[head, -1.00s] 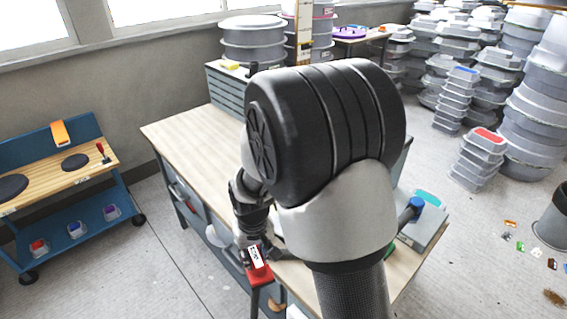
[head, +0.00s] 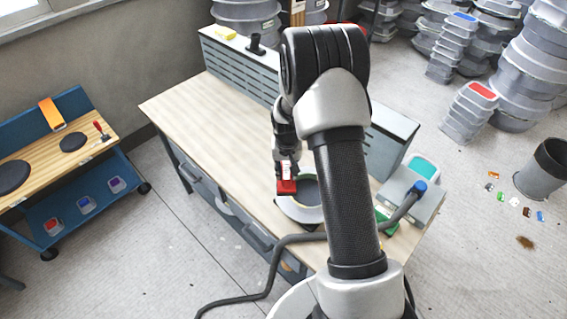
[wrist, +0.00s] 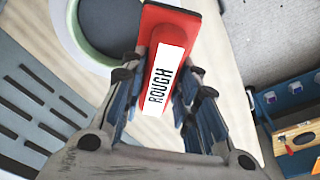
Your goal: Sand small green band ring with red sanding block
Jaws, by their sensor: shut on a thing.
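My gripper (head: 287,170) is shut on a red sanding block (head: 287,187). In the wrist view, the block (wrist: 153,17) carries a white label reading "ROUGH" and sits between the gripper fingers (wrist: 160,95). A round pale mould with a green band ring (head: 302,206) on it lies on the bench, partly hidden by my arm. In the wrist view, the pale green band (wrist: 78,38) curves around a dark grey centre, to the left of the block. In the head view, the block overlaps the mould's left edge. I cannot tell whether they touch.
The wooden bench (head: 200,110) is clear to the left. A grey slatted panel (head: 240,65) runs along its back. A grey box with a blue-ended hose (head: 405,205) stands at the right. A blue trolley (head: 85,150) is at far left; mould stacks (head: 470,115) stand at right.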

